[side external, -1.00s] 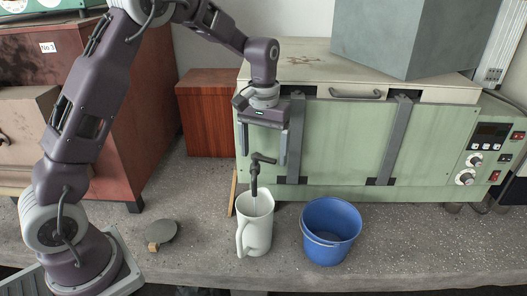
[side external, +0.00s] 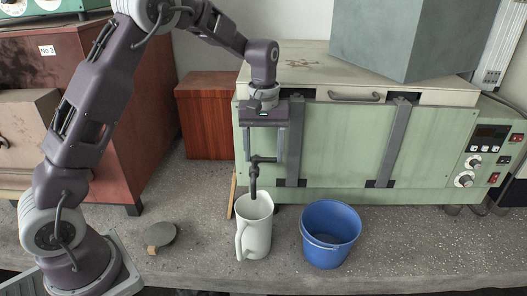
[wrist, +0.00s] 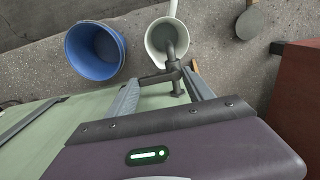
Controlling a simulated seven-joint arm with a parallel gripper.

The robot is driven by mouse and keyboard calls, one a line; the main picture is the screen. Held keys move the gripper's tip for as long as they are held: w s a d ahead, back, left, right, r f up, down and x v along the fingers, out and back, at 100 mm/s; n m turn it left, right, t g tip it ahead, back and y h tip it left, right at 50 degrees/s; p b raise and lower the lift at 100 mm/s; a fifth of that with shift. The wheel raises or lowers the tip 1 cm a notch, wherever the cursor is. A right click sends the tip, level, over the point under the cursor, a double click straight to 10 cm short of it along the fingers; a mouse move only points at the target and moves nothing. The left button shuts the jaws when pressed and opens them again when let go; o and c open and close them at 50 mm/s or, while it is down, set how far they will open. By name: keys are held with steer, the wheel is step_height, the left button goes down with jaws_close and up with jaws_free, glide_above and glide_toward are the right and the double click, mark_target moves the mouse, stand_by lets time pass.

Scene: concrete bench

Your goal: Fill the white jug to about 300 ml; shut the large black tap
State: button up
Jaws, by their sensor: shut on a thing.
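The black tap (side external: 254,180) stands out from the front of the green cabinet, its spout pointing down over the jug. My gripper (side external: 262,160) is shut on the tap's cross handle, one finger at each end; the wrist view shows the handle (wrist: 160,77) between the fingers. The white jug (side external: 254,232) stands upright on the bench under the spout, handle towards the left front. Its opening and pale inside show in the wrist view (wrist: 153,42), partly covered by the tap. I see no clear water stream now, and I cannot read the level.
A blue bucket (side external: 331,236) stands right of the jug, a small gap between them. The green cabinet (side external: 345,140) closes off the back. Bare bench lies between disc and jug.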

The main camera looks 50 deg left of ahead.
mark_target(264, 158)
steer(key=o, duration=1.4)
steer(key=shift+c, duration=0.2)
step_height(264, 158, up, 7)
steer(key=shift+r, duration=0.1)
steer(key=s+d+r+m+t, duration=0.35)
steer(key=s+r, duration=0.55)
steer(key=s, duration=0.5)
steer(key=s+d+f+m+t, duration=0.1)
steer(key=s+f+m, duration=0.1)
steer(key=s, duration=0.5)
steer(key=s+d+f+m+t, duration=0.1)
steer(key=s+f+m, duration=0.1)
steer(key=s, duration=0.6)
steer(key=shift+m, duration=0.85)
